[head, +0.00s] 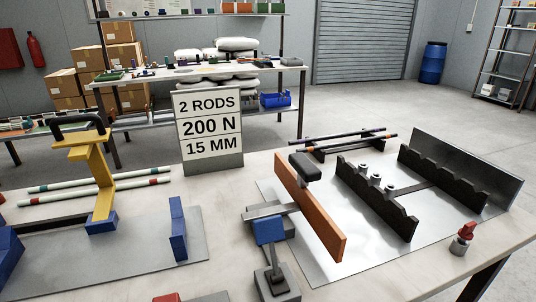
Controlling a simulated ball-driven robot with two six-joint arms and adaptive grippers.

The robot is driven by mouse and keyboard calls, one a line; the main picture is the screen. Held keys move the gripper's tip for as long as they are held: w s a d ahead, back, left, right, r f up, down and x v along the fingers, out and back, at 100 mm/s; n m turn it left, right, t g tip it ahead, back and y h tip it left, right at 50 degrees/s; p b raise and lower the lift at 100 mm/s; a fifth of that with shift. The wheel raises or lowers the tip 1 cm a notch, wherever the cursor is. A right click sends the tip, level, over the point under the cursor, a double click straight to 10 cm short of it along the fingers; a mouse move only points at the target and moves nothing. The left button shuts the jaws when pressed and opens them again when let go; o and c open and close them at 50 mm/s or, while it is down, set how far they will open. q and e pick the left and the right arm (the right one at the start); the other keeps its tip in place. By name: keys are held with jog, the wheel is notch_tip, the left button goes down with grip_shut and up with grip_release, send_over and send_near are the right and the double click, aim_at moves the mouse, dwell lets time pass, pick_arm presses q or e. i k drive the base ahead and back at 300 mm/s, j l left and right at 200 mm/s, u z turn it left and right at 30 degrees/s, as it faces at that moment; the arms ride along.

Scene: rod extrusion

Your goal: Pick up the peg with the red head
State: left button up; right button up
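The peg with the red head (463,240) stands near the right front edge of the light-topped workbench (400,275). Its lower part is grey metal and its top is red. It is beside the metal plate (360,240) and apart from the black notched racks. Nothing is touching it from above. Neither of my grippers shows in the head view.
An orange bar (309,208) and black notched racks (375,195) stand on the metal plate. A yellow press (100,180), pale rods (95,185) and a sign (209,128) are left. Dark rods (340,141) lie behind the racks. Bare bench surrounds the peg.

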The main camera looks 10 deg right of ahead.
aim_at(466, 233)
jog(key=z, duration=1.65)
